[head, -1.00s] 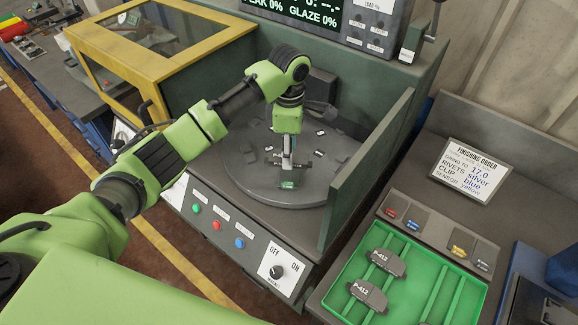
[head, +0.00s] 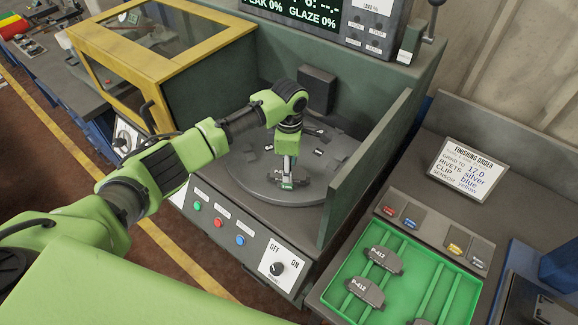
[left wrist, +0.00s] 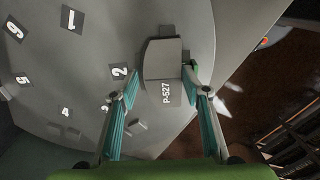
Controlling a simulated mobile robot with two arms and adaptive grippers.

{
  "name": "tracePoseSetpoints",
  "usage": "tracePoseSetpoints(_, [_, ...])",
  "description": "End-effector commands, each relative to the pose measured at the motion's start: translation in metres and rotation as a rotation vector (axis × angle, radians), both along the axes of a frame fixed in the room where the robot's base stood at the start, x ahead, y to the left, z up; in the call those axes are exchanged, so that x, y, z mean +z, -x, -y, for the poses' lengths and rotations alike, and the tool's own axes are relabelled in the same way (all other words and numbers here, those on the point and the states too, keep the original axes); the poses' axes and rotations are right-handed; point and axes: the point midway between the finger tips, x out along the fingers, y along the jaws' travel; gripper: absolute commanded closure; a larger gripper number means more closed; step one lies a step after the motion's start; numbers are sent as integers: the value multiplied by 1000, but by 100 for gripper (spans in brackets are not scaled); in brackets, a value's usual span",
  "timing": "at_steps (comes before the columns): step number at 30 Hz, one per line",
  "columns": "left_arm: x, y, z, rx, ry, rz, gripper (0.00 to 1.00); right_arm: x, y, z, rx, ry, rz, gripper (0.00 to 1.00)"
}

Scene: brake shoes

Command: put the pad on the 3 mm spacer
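The dark grey pad marked P-527 (left wrist: 163,60) sits between the fingers of my left gripper (left wrist: 163,76) in the left wrist view. In the head view my left gripper (head: 288,181) points down over the front of the round plate, with the pad (head: 303,181) across its fingers. The gripper looks shut on the pad's two long sides. A small green patch shows just under the pad in the head view. I cannot tell whether the pad touches anything below. Number labels, including a 2 (left wrist: 120,71) and a partly hidden 3, lie left of the pad. My right gripper is not in view.
The round plate (head: 250,183) has several small dark pieces on it. A green side wall (head: 368,170) stands to its right.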

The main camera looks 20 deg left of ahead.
Motion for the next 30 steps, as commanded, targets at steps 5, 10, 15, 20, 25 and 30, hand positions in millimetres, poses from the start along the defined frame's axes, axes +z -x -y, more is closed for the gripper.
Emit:
tracePoseSetpoints(5, [-1,1,0,0,0,-3,46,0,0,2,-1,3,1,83])
tracePoseSetpoints(10, [0,1,0,0,-1,-2,46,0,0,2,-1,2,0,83])
tracePoseSetpoints(15, [12,0,0,0,0,0,46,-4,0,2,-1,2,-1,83])
tracePoseSetpoints(20, [43,-1,1,-1,2,2,46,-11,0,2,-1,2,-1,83])
tracePoseSetpoints(25, [80,-1,1,0,2,2,46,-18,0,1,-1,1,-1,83])
tracePoseSetpoints(30, [108,-1,1,-1,1,0,46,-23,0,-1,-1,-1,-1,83])
